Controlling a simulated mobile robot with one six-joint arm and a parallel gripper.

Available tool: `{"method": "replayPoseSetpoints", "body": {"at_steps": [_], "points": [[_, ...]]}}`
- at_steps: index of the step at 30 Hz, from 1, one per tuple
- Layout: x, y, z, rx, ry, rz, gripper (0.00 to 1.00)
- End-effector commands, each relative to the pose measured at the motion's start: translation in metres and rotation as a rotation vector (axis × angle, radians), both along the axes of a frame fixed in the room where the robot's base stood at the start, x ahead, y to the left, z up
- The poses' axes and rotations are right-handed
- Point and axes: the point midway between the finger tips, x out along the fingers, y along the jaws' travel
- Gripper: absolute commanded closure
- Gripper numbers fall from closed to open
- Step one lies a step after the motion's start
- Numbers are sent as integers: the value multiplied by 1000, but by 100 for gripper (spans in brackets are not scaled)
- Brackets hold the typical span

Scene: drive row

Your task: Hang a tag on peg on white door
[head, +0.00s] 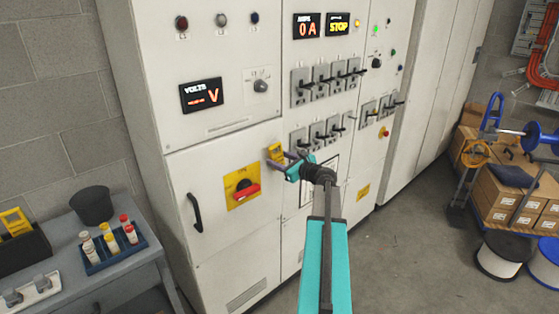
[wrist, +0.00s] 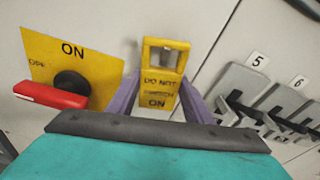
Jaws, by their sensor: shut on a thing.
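A yellow tag (head: 276,152) with a window at its top is held upright by my gripper (head: 289,160), close in front of the white door (head: 220,160). In the wrist view the tag (wrist: 158,98) stands between the two purple fingers of my gripper (wrist: 160,103), which is shut on it. I cannot tell whether the tag touches the door.
A red rotary switch (head: 244,191) on a yellow plate is just left of the tag. Rows of black-handled switches (head: 318,135) are to the right. A black door handle (head: 194,212) sticks out at lower left. A grey bench (head: 75,285) with a bottle tray stands at left.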

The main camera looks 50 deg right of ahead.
Motion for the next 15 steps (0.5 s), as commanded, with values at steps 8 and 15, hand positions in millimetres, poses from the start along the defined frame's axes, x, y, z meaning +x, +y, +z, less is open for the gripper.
{"method": "replayPoseSetpoints", "body": {"at_steps": [8, 15], "points": [[0, 0, 0, 0, 0, 0, 32], [0, 0, 0, 0, 0, 0, 32]]}}
